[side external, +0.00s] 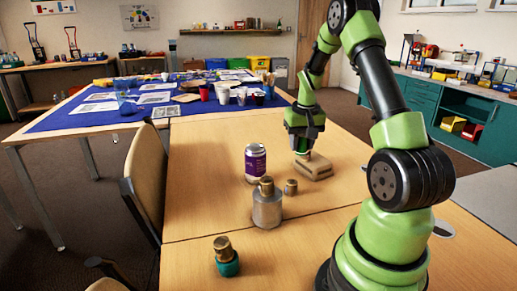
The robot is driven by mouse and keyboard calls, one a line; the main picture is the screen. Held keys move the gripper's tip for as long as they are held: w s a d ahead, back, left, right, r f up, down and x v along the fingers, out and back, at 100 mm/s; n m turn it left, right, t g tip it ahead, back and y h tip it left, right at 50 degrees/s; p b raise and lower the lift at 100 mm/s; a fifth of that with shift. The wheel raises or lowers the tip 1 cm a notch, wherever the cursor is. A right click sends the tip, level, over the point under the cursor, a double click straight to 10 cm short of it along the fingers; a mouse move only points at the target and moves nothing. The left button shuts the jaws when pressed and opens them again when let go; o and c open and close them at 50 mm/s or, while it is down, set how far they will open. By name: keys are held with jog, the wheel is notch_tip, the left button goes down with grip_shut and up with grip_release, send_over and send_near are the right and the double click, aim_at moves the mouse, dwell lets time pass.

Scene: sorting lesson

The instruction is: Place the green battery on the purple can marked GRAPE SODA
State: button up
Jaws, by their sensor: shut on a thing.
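The purple can (255,163), with a purple label and silver ends, stands upright near the middle of the table; its lettering is too small to read. A short cylinder with a teal-green lower part and a brass-coloured top, which looks like the green battery (226,266), stands upright at the table's front left. My gripper (304,152) is to the right of the can, pointing down. It appears shut on the upper left part of a tan block (318,170), which sits low at the table top. The fingertips are small and partly hidden, so the exact grip is unclear.
A silver cylinder with a brass top (267,210) stands in front of the can, with a small brass-grey cylinder (291,187) beside it. A chair (147,178) stands at the table's left edge. The front middle of the wooden table (300,245) is clear.

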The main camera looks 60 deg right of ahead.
jog(key=w+d+r, duration=0.2)
jog(key=w+r, duration=0.2)
jog(key=w, duration=0.4)
notch_tip(320, 180, up, 5)
send_over(255, 146)
jog(key=shift+m, duration=0.4)
jog(key=shift+f, duration=4.8)
jog(key=shift+f, duration=0.2)
jog(key=o, duration=1)
jog(key=shift+c, duration=0.2)
jog(key=shift+r, duration=0.15)
